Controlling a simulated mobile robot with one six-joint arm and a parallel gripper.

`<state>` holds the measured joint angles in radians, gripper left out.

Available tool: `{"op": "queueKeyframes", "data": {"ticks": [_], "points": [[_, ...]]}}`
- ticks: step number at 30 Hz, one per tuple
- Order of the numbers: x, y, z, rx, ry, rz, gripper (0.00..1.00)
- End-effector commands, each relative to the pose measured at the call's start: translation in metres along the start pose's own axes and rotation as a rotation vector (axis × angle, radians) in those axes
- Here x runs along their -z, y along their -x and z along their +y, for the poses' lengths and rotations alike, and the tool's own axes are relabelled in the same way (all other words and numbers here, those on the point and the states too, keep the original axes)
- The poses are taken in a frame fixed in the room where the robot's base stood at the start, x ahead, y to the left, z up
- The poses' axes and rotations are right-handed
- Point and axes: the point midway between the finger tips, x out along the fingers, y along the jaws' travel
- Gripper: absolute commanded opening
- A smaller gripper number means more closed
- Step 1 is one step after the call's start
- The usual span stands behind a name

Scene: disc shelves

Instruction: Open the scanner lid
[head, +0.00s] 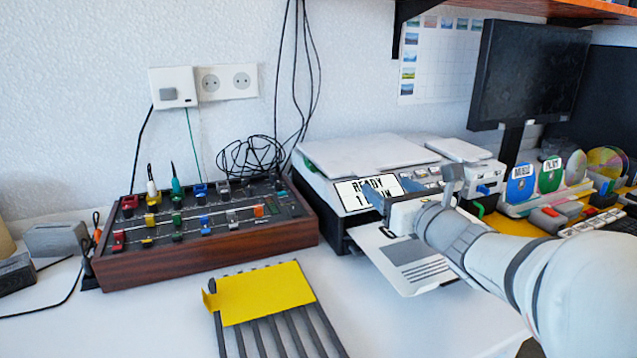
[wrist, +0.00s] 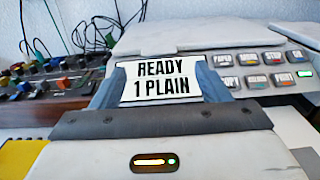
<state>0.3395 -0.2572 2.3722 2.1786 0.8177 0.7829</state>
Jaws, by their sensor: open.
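The scanner lid (head: 365,152) is a pale grey slab lying flat and shut on top of the printer-scanner. In the wrist view, the lid (wrist: 195,33) shows beyond the display. The display panel (head: 352,193) reads "READY 1 PLAIN" and also shows in the wrist view (wrist: 160,80). My gripper (head: 393,189) is in front of the machine's front panel, below the lid's front edge. In the wrist view, my gripper's (wrist: 164,88) blue fingertips stand apart on either side of the display, with nothing seen between them. They appear apart from the lid.
A printed sheet (head: 412,262) sticks out of the machine's front below my arm. A wood-sided mixer (head: 205,245) stands left, a yellow card on a rack (head: 263,293) in front. Discs (head: 550,175) and a monitor (head: 528,75) stand right. Buttons (wrist: 262,83) are right of the display.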

Motion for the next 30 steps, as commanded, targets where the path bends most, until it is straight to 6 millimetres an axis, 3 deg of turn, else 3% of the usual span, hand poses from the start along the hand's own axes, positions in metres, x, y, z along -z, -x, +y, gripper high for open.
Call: {"op": "queueKeyframes", "data": {"ticks": [6,12,23,30], "points": [[0.003,-0.037,0.002,-0.007,0.002,0.002,0.69],[0.002,-0.061,0.002,-0.005,0.004,0.003,0.69],[0.0,-0.067,0.003,-0.006,0.004,0.002,0.69],[0.0,-0.067,0.003,-0.007,0.004,0.002,0.49]]}}
